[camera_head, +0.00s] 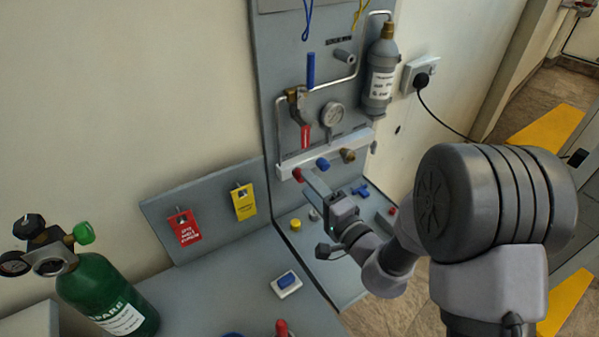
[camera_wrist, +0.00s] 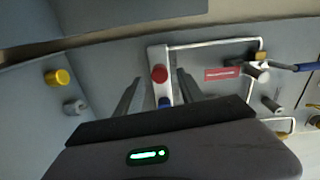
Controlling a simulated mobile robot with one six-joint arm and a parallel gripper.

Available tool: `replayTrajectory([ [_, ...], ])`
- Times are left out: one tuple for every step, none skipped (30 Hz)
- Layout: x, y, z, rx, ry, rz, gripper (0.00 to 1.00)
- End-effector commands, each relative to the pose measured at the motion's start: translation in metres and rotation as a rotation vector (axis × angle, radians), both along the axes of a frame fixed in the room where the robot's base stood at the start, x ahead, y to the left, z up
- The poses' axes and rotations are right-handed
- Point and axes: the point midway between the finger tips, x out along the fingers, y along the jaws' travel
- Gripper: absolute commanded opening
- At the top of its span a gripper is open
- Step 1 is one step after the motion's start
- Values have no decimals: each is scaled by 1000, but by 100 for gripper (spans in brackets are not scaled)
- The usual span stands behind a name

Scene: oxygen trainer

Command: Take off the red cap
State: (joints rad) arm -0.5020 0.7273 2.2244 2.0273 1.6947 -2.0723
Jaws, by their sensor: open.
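The red cap (camera_head: 298,174) sits on the left end of the pale manifold bar (camera_head: 335,153) on the grey upright panel. It also shows in the wrist view (camera_wrist: 159,73), near the top of the manifold bar there. My gripper (camera_head: 311,180) is close to the red cap, its fingers pointing at the manifold. In the wrist view my gripper (camera_wrist: 160,78) is open, with one finger on each side of the cap in the picture. Nothing is held. I cannot tell whether the fingertips reach past the cap or touch it.
A blue cap (camera_head: 322,164) and a brass fitting (camera_head: 348,155) stand beside it on the bar. A yellow knob (camera_head: 295,225) is on the bench below. A green cylinder (camera_head: 110,300) stands far left.

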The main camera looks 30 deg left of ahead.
Motion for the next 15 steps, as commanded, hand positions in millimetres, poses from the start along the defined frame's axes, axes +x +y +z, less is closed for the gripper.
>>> replayTrajectory([
  [0,0,-1,-1,-2,0,46],
  [0,0,-1,-1,-2,0,46],
  [0,0,-1,-1,-3,0,46],
  [0,0,-1,-1,-2,0,46],
  [0,0,0,7,13,0,46],
  [0,0,1,35,67,0,46],
  [0,0,2,64,123,0,46],
  [0,0,2,90,173,0,46],
  [0,0,2,115,223,1,46],
  [0,0,1,127,247,1,46],
  [0,0,1,135,261,1,46],
  [0,0,0,138,265,1,46],
  [0,0,0,137,265,1,46],
  [0,0,-1,137,264,1,46],
  [0,0,-1,137,264,1,46],
])
